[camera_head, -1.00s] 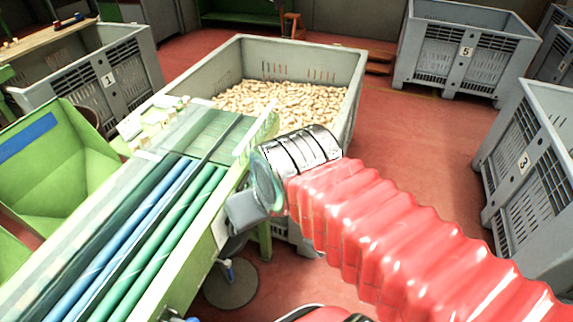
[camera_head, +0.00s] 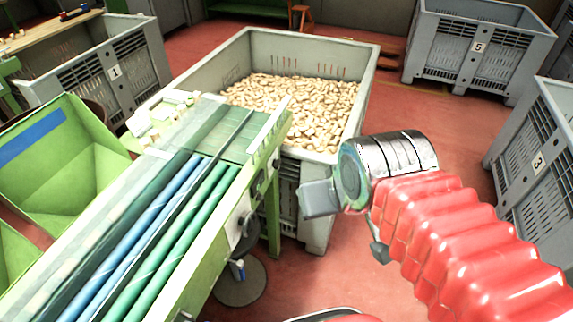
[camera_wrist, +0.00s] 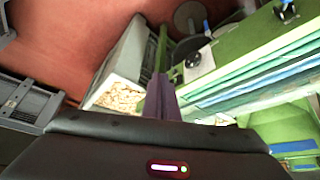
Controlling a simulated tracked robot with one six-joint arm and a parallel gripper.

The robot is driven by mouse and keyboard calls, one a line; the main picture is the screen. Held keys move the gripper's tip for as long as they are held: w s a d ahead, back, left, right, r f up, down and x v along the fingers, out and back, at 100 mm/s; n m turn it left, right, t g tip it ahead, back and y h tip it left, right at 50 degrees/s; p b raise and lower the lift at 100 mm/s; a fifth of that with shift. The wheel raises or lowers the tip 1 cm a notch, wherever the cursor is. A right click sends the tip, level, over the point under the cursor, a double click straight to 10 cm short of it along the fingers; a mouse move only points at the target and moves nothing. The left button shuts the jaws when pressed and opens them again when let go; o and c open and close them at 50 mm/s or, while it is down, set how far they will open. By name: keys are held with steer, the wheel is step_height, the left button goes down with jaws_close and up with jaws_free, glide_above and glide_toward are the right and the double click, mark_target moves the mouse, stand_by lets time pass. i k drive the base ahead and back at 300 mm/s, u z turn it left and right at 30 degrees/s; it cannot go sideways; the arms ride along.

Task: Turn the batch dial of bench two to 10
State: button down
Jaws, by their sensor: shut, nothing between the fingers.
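The green bench (camera_head: 205,270), with blue and green rollers, stands at the left in the head view. Dark round knobs (camera_head: 246,224) sit on its right side face. The wrist view also shows a dark knob (camera_wrist: 192,60) with a pale part beside it. No number or pointer is readable, and I cannot tell which knob is the batch dial. My gripper (camera_wrist: 160,82) shows in the wrist view as purple fingers, shut and empty, apart from the knobs. In the head view my arm's end is to the right of the bench, and its fingertips are not clear.
A grey bin (camera_head: 366,80) full of corks stands behind the bench's end. Bins marked 1 (camera_head: 150,58), 5 (camera_head: 510,50) and 3 (camera_head: 515,165) stand around. A round grey foot (camera_head: 240,282) is on the floor beside the bench. Red floor (camera_head: 430,110) is open between the bins.

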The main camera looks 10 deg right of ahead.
mark_target(276, 164)
steer(key=z, duration=0.35)
steer(key=i, duration=0.45)
steer(key=u, duration=1.55)
